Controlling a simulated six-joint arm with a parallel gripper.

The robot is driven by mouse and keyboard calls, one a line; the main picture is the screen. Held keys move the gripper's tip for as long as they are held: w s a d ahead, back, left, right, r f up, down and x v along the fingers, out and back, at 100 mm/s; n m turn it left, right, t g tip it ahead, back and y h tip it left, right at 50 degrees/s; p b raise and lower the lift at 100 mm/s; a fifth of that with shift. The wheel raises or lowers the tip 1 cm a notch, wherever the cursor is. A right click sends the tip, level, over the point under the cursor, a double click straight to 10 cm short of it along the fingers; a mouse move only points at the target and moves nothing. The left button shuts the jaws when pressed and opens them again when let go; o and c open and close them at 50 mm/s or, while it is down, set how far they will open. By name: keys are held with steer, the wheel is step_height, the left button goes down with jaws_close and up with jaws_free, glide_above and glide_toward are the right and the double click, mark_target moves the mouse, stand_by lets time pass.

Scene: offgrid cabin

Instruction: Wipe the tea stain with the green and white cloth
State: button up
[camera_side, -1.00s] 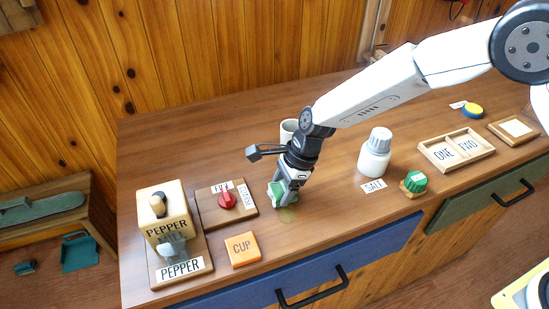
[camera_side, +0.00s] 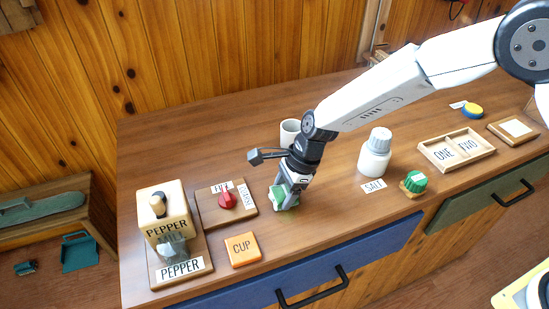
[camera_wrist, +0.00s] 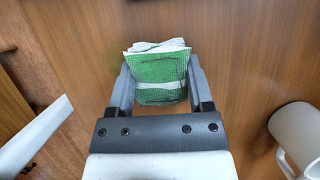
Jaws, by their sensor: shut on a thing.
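The green and white cloth (camera_wrist: 160,68) is a folded pad between the two fingers of my gripper (camera_wrist: 158,82) in the wrist view. My gripper is shut on it. In the side view the cloth (camera_side: 282,202) is low at the tabletop under my gripper (camera_side: 287,197), and it looks in contact with the wood. A faint dark patch, perhaps the tea stain (camera_wrist: 116,62), shows just left of the cloth in the wrist view. In the side view I cannot make out the stain.
A white mug (camera_side: 289,131) stands behind my gripper. An orange CUP tile (camera_side: 243,250) and a board with a red knob (camera_side: 227,201) are to the left, beside the pepper mill (camera_side: 162,212). A salt jar (camera_side: 375,154) and green knob (camera_side: 415,182) are right. The front wood is clear.

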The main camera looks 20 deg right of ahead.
mark_target(292, 226)
steer(key=shift+s+f, duration=0.1)
steer(key=shift+s, duration=0.45)
steer(key=shift+s, duration=0.15)
steer(key=shift+s, duration=0.8)
steer(key=shift+s, duration=0.2)
steer(key=shift+s, duration=0.75)
steer(key=shift+s, duration=0.25)
steer(key=shift+s, duration=0.7)
steer(key=shift+w, duration=0.25)
